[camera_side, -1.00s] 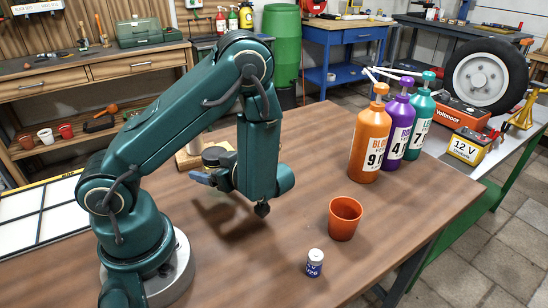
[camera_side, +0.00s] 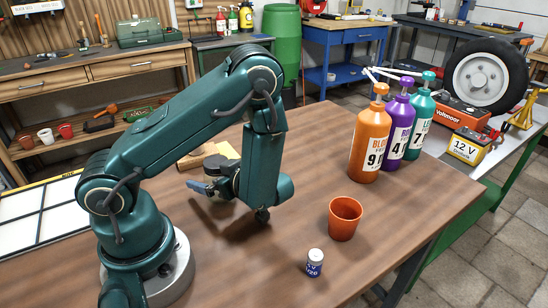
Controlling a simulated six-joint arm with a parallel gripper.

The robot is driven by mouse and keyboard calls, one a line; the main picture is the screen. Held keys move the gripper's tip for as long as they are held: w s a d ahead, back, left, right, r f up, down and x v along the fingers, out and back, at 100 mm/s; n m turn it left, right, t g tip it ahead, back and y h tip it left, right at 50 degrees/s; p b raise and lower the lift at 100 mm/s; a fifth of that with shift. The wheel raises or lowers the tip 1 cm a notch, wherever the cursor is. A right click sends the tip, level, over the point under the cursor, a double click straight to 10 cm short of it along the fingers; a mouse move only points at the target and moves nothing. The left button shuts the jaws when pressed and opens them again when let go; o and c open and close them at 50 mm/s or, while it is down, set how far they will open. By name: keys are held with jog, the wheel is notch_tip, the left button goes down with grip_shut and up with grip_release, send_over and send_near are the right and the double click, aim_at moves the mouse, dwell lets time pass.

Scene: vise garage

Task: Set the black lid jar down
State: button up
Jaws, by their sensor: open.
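The black lid jar (camera_side: 216,163) is behind my gripper, left of my arm's last links. Its dark round lid shows above the jaws, while most of its body is hidden. My gripper (camera_side: 211,187) is open, low over the table, its blue-grey finger pointing left at the jar. I cannot tell whether the jar's base touches the table or whether a finger still touches the jar.
A wooden block (camera_side: 195,158) lies behind the jar. An orange cup (camera_side: 345,218) and a small white-lidded jar (camera_side: 315,263) stand to the right. Orange (camera_side: 371,140), purple (camera_side: 396,127) and teal (camera_side: 420,125) pump bottles stand at the back right. The front middle table is clear.

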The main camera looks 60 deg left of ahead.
jog(key=v, duration=1.2)
jog(key=shift+w+a+r, duration=0.1)
jog(key=shift+r, duration=0.05)
jog(key=w+t+h, duration=0.1)
jog(key=w, duration=0.1)
jog(key=w+t+h, duration=0.1)
jog(key=w+t, duration=0.1)
jog(key=w, duration=0.1)
jog(key=w+m+t, duration=0.1)
jog(key=w+t, duration=0.1)
jog(key=w, duration=0.1)
jog(key=shift+d+r+h, duration=0.4)
jog(key=w+d+r+m+t+h, duration=0.35)
jog(key=w+r+t, duration=0.2)
jog(key=w, duration=0.25)
jog(key=d+r+m+t+h, duration=0.5)
jog(key=d+r+m+h, duration=0.1)
jog(key=d+r+h, duration=0.25)
jog(key=s+d+r+m+g+h, duration=0.1)
jog(key=s+d+m+g+h, duration=0.15)
jog(key=s+m, duration=0.65)
jog(key=s+a+f+m+g+y, duration=0.1)
jog(key=s+a+f+g+y, duration=0.2)
jog(key=s+a+f, duration=0.3)
jog(key=s+a+y, duration=0.1)
jog(key=s, duration=0.4)
jog(key=shift+s+g, duration=0.35)
jog(key=shift+g, duration=0.05)
